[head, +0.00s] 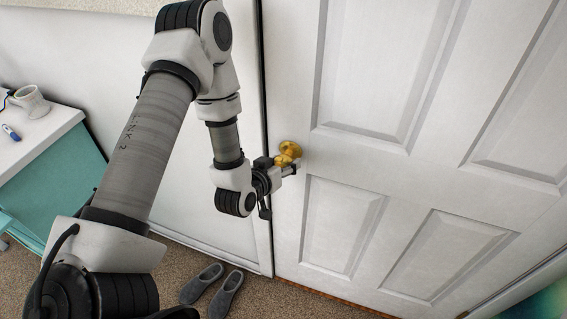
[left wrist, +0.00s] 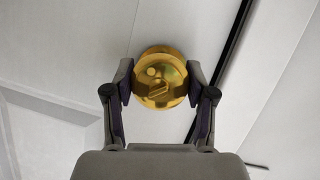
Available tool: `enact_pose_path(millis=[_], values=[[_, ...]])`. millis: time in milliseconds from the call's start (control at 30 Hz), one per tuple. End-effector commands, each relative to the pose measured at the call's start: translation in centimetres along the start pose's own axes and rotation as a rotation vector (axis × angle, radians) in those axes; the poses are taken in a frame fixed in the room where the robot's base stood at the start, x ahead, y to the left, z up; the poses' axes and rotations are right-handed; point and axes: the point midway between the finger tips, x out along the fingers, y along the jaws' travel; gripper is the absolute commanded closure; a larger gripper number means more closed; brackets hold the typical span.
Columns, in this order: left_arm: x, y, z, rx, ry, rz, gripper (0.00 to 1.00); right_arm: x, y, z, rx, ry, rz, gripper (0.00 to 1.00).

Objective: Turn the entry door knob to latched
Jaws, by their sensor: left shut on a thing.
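The entry door (head: 400,160) is white with raised panels and stands flat along the wall, its edge by a dark vertical gap. A round gold knob (head: 289,150) sits near the door's left edge in the head view. It also shows in the left wrist view (left wrist: 160,78), with a small raised mark on its face. My left gripper (head: 289,169) is at the knob, and in the left wrist view (left wrist: 160,88) its two fingers are shut on the knob's opposite sides. Part of the knob is hidden behind the gripper in the head view. My right gripper is not in view.
A pair of grey slippers (head: 212,289) lies on the brown carpet near the door's foot. A white-topped teal cabinet (head: 62,172) stands at the left, with a white cup-like object (head: 32,101) and a small blue item on it.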

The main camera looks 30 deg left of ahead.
Motion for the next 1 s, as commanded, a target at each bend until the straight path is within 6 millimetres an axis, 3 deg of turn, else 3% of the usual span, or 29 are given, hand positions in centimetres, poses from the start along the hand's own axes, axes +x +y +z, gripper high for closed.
enact_pose_path(millis=[467,1000], values=[[0.2,-0.2,0.2,-0.178,0.016,0.075,0.80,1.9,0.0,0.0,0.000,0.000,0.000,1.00],[0.2,-0.2,0.4,-0.603,0.045,0.260,0.80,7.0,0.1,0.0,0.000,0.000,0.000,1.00]])
